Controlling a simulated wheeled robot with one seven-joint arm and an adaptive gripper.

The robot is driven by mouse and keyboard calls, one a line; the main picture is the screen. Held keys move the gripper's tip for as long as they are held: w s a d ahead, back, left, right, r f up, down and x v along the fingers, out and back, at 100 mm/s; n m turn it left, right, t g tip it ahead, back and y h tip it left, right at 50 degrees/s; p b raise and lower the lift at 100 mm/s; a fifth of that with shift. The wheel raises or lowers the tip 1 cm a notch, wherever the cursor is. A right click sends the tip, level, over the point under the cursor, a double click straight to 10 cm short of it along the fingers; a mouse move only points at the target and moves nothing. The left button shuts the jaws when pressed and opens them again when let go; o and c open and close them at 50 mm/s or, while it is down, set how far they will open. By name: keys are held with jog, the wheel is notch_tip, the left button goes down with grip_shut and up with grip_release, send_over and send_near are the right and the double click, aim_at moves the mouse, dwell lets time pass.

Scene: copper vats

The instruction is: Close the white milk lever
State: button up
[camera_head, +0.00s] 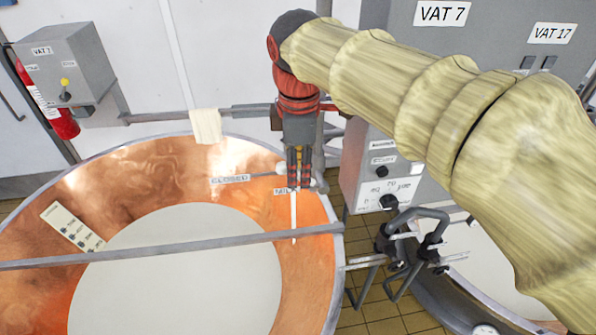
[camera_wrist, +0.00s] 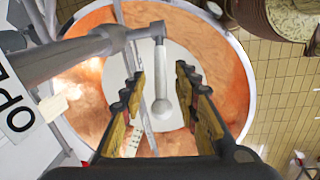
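The milk lever shows in the wrist view as a pale rod with a rounded end (camera_wrist: 157,82), joined at its top to a grey pipe (camera_wrist: 90,45). My gripper (camera_wrist: 160,75) is open, with one finger on each side of the lever in that picture; I see no contact. In the head view my gripper (camera_head: 299,183) points down over the vat's right inner edge. A thin white bar (camera_head: 294,220) shows just below the fingertips. A "CLOSED" label (camera_head: 230,180) is left of the gripper, and a partly hidden "MIL..." label (camera_head: 281,191) is beside the fingers.
The copper vat (camera_head: 130,175) holds white liquid (camera_head: 180,275), and a metal bar (camera_head: 170,249) crosses it. A grey control cabinet (camera_head: 376,185) and black-and-grey pipework (camera_head: 410,245) stand close on the right. An "OPEN" label (camera_wrist: 15,105) is partly cut off in the wrist view.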

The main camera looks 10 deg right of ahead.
jog(key=shift+w+f, duration=0.2)
jog(key=shift+f, duration=1)
jog(key=shift+c, duration=1.1)
grip_shut()
jog(key=shift+r, duration=0.1)
